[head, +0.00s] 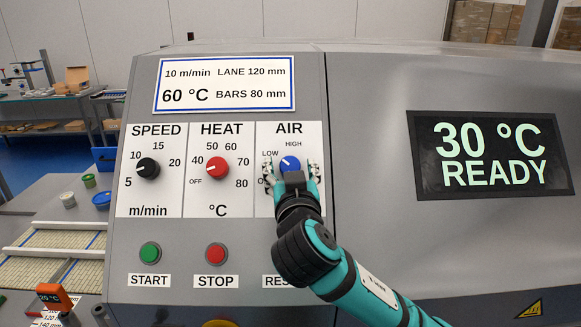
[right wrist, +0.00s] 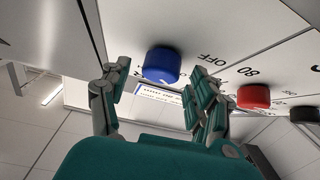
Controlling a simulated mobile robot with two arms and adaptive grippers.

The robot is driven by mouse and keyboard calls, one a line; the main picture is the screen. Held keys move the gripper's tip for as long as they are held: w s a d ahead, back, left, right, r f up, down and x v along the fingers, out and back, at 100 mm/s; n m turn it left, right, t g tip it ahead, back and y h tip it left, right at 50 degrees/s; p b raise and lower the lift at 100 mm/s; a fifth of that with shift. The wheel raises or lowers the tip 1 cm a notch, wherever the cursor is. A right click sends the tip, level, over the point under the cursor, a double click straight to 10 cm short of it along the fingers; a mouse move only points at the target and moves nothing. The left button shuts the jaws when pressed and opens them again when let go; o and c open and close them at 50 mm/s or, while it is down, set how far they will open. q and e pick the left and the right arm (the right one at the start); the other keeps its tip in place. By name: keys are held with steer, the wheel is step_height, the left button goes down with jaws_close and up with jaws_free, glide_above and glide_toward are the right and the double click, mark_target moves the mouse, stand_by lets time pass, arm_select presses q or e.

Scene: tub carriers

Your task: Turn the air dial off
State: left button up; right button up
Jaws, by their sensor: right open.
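The air dial is a blue knob (head: 290,164) on the white AIR panel (head: 298,132), with LOW and HIGH printed around its top. The OFF label at its lower left is mostly hidden by my gripper. A small white mark shows on the knob, seemingly toward LOW. My right gripper (head: 291,176) is open, with one finger on each side of the knob. In the right wrist view the blue knob (right wrist: 161,66) sits just beyond and between the open fingers (right wrist: 155,90), with no clear contact. My left gripper is not in view.
The black SPEED dial (head: 148,168) and red HEAT dial (head: 215,168) stand to the left. The green START button (head: 150,253) and red STOP button (head: 215,254) are below. My right forearm partly covers the third button's label. A display (head: 490,154) reads 30 °C READY.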

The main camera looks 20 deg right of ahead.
steer(key=shift+c, duration=1.3)
steer(key=c, duration=0.9)
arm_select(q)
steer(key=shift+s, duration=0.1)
